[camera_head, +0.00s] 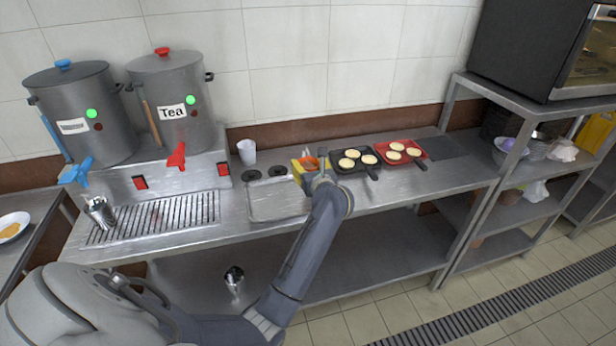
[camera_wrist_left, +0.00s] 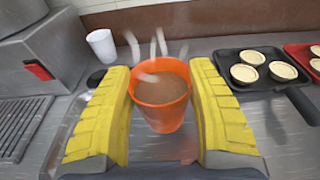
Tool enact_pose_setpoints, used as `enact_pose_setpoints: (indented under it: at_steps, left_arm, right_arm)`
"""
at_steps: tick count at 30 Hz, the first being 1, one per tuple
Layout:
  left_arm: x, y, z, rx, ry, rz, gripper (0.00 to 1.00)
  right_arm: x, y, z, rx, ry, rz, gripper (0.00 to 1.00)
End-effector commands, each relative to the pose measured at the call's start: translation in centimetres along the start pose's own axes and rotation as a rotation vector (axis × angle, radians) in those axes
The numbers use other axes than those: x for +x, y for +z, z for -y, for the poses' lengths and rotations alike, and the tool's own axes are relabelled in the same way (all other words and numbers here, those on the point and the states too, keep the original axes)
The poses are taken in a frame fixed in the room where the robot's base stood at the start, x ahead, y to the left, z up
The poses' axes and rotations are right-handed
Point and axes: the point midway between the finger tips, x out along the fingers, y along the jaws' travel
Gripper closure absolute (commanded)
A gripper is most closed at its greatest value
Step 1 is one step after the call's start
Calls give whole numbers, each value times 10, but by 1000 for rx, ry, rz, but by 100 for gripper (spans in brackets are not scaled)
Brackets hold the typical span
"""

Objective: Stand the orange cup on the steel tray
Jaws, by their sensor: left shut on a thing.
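My left gripper (camera_head: 309,166) is shut on the orange cup (camera_head: 311,162), with its yellow fingers on either side. In the left wrist view the orange cup (camera_wrist_left: 161,110) is upright between the fingertips, holds brown liquid and gives off steam. The steel tray (camera_head: 256,216) lies flat on the counter, with no item visible on it. In the head view the cup appears near the tray's back right corner, and my arm covers part of the tray's right side. I cannot tell the cup's height above the surface. My right gripper is not in view.
A white cup (camera_head: 247,152) stands behind the tray. A black pan (camera_head: 345,166) and a red pan (camera_head: 412,162) with pale pastries are to the right. Two large pots, one labelled Tea (camera_head: 170,90), stand at left above a drip grate (camera_head: 150,222) with a metal cup (camera_head: 99,212).

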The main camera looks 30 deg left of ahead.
Motion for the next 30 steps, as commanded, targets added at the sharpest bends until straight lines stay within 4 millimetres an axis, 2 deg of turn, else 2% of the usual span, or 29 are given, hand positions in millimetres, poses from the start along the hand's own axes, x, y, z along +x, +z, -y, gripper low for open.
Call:
enact_pose_setpoints:
  at_steps: [7, 12, 26, 27, 30]
  left_arm:
    - [6, -28, -1, 4, 1, -1, 81]
    - [8, -40, -1, 3, 1, 1, 81]
    - [9, -45, 0, 1, 0, 0, 81]
    - [9, -45, 0, 1, 0, -1, 39]
    - [8, -45, 0, 1, 0, -1, 28]
  right_arm:
    - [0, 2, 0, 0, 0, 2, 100]
    - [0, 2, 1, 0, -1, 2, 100]
    - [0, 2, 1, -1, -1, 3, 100]
    - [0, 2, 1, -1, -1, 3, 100]
    - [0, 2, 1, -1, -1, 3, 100]
